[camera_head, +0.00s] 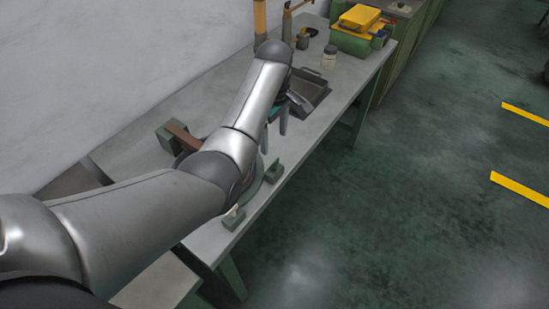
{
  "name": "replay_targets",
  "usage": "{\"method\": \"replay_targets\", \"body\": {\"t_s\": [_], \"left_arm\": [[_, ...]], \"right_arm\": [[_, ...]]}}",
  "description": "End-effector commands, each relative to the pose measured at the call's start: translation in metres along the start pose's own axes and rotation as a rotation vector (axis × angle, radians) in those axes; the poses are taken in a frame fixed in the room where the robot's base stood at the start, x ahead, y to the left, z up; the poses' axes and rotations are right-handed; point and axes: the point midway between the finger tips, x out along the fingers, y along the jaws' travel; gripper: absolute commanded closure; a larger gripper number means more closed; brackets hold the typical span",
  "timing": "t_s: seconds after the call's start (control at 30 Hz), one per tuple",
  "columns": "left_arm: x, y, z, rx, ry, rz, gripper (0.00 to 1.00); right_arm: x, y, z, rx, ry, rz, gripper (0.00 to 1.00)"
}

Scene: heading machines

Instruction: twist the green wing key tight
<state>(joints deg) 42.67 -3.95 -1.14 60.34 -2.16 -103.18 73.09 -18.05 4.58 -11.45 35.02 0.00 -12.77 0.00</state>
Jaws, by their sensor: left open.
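My left arm crosses the workbench from the left, and its left gripper (274,136) hangs down over the bench with its two fingers apart. A small teal-green piece (273,112) shows beside the fingers, partly hidden by my arm. I cannot tell whether it is the green wing key or whether the fingers touch it. My forearm and wrist cover much of a round green-grey fixture (270,187) on the bench below. My right gripper is not in view.
Small green blocks stand at the bench's front edge (274,172) and (234,219). A dark metal tray (312,88), a jar (329,58) and a green box with a yellow lid (359,18) lie farther back. The floor at right is clear.

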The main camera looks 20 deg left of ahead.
Motion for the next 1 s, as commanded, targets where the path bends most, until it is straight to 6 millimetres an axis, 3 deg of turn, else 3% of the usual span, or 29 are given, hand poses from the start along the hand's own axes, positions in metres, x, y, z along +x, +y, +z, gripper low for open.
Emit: {"method": "replay_targets", "body": {"t_s": [0.2, 0.43, 0.6, 0.9, 1.0], "left_arm": [[0.051, -0.001, -0.001, 0.0, 0.0, -0.003, 0.15], [0.086, 0.0, 0.0, 0.0, 0.0, -0.001, 0.15], [0.096, 0.0, 0.0, 0.0, 0.001, 0.0, 0.15], [0.097, 0.0, -0.001, 0.0, 0.001, 0.002, 0.15], [0.097, 0.0, -0.001, 0.0, 0.001, 0.002, 0.25]], "right_arm": [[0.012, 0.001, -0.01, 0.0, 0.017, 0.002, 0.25], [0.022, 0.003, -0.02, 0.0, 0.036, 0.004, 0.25], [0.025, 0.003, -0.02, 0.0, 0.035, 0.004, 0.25], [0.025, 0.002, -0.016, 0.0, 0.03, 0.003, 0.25], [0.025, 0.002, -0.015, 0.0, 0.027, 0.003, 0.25]]}}
